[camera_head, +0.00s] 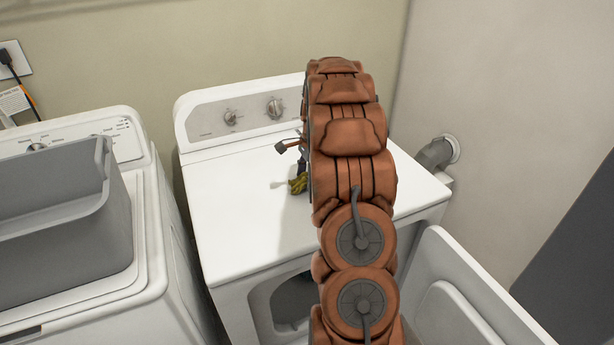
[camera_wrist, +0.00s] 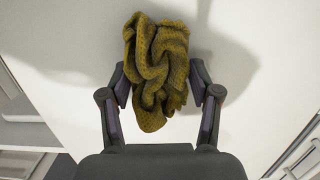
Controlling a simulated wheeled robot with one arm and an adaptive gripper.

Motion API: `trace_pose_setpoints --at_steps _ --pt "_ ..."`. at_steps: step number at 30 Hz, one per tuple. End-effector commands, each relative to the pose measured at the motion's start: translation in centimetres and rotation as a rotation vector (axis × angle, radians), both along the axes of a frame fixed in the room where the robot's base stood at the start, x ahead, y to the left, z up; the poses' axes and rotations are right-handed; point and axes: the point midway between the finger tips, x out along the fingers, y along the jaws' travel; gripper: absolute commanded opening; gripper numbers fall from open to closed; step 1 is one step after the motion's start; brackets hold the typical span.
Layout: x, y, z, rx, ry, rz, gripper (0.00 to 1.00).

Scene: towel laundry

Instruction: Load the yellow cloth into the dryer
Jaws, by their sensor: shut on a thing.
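The yellow cloth (camera_wrist: 157,70) is a bunched, knitted-looking bundle between the two fingers of my gripper (camera_wrist: 160,98) in the wrist view. My gripper is shut on it. In the head view a small part of the cloth (camera_head: 298,184) shows to the left of my arm, over the dryer's top; my arm hides the rest and most of the gripper (camera_head: 302,165). The dryer (camera_head: 240,215) is white, with two knobs on its back panel. Its door (camera_head: 470,300) stands open to the right at the front. The dark opening (camera_head: 292,300) is partly hidden behind my arm.
A white washer (camera_head: 130,290) stands left of the dryer, with a grey bin (camera_head: 65,225) on its lid. A wall (camera_head: 500,110) and a grey vent pipe (camera_head: 436,153) are at the right. The dryer's top is otherwise clear.

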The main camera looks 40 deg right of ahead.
Motion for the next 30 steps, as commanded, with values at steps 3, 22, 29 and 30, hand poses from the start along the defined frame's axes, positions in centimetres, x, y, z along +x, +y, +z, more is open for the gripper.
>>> trace_pose_setpoints --at_steps 3,22,29,30 --pt "0.0 0.0 -0.3 0.000 0.000 0.000 0.21" --pt "0.0 0.0 -0.1 0.000 0.000 0.000 0.87" --pt "-0.1 -0.4 1.9 -0.002 -0.004 0.000 0.87" --pt "-0.1 -0.5 2.5 -0.004 -0.004 0.000 0.87"
